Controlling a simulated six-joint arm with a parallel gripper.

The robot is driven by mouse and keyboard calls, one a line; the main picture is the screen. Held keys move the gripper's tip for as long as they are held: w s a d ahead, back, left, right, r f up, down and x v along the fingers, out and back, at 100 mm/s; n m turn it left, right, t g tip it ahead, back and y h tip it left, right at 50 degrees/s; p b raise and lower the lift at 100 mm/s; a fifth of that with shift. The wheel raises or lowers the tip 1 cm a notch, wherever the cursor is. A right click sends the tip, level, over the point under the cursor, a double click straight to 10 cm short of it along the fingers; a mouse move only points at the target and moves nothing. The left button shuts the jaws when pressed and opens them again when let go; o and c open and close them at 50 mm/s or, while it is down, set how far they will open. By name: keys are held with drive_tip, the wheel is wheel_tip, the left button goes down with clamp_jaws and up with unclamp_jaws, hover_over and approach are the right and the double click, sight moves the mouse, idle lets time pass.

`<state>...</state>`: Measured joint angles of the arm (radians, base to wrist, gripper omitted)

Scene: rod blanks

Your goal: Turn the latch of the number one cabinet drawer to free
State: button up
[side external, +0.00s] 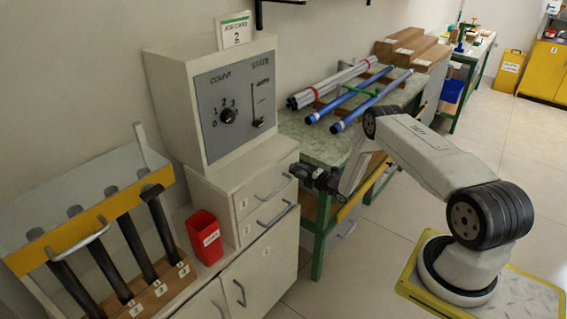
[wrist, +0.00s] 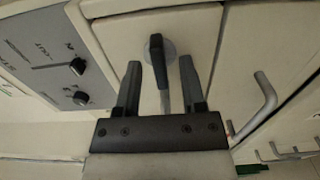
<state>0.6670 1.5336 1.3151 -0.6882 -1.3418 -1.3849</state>
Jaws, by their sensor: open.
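In the wrist view my gripper (wrist: 160,62) is open, with one dark finger on each side of a black latch lever (wrist: 157,70). The lever sits on a round grey base on a pale drawer front (wrist: 110,35). It lies roughly along the fingers; contact with either finger cannot be made out. In the side view my gripper (side external: 318,180) is at the front of the cabinet's upper drawer (side external: 265,190), near its right end. The latch is not clear there. The number on the drawer's label is too small to read surely.
A control box (side external: 215,100) with a dial and slider stands on the cabinet. A red bin (side external: 205,238) and a rack of black rods (side external: 125,245) are at left. A green bench (side external: 325,140) with blue and grey rods stands close to the right. Bar handles (wrist: 265,95) stick out near my gripper.

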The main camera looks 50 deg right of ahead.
clamp_jaws()
drive_tip(key=shift+m, duration=0.4)
drive_tip(key=m, duration=1.7)
idle(0.4)
unclamp_jaws()
